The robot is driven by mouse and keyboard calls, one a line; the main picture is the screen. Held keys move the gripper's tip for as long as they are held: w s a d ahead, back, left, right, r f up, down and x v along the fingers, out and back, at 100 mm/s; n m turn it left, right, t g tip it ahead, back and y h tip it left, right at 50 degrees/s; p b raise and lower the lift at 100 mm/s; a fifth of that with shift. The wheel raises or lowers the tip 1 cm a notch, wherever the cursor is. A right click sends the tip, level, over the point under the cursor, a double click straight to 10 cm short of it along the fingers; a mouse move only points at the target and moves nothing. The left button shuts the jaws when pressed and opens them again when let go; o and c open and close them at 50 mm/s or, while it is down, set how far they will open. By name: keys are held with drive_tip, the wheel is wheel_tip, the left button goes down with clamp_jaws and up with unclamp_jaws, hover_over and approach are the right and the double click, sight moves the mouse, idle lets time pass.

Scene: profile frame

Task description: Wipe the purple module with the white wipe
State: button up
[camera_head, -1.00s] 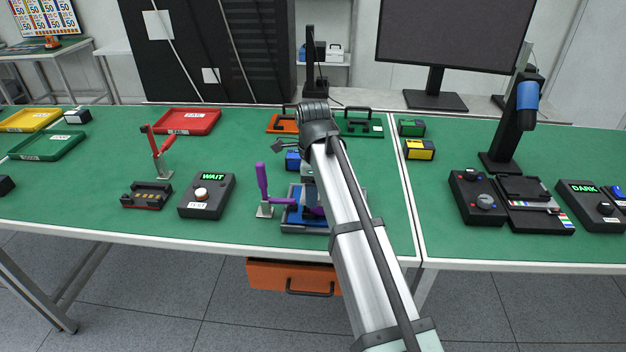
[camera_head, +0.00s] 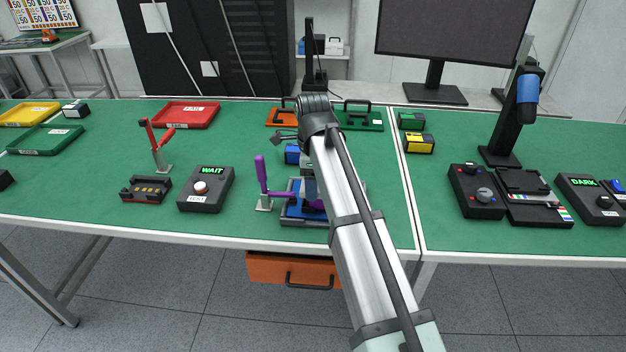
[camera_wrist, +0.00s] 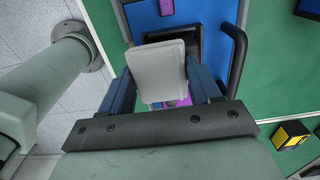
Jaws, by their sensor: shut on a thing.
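My gripper (camera_wrist: 160,84) is shut on the white wipe (camera_wrist: 162,66), a pale pad between its two blue fingers in the wrist view. The wipe is over a dark-framed recess in the blue fixture (camera_wrist: 195,12). The purple module (camera_wrist: 184,101) shows only as a small strip below the wipe, which hides most of it. In the head view the module (camera_head: 315,204) sits in the blue and grey fixture (camera_head: 292,212), partly behind my arm. I cannot tell whether the wipe touches it.
A purple-handled clamp (camera_head: 262,178) stands at the fixture's left. The WAIT box (camera_head: 207,190) and a red-handled clamp (camera_head: 158,148) are further left. A blue block (camera_head: 292,153) lies behind the fixture. A dark handle (camera_wrist: 238,55) rises beside the recess.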

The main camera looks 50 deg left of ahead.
drive_tip(key=shift+r, duration=3.75)
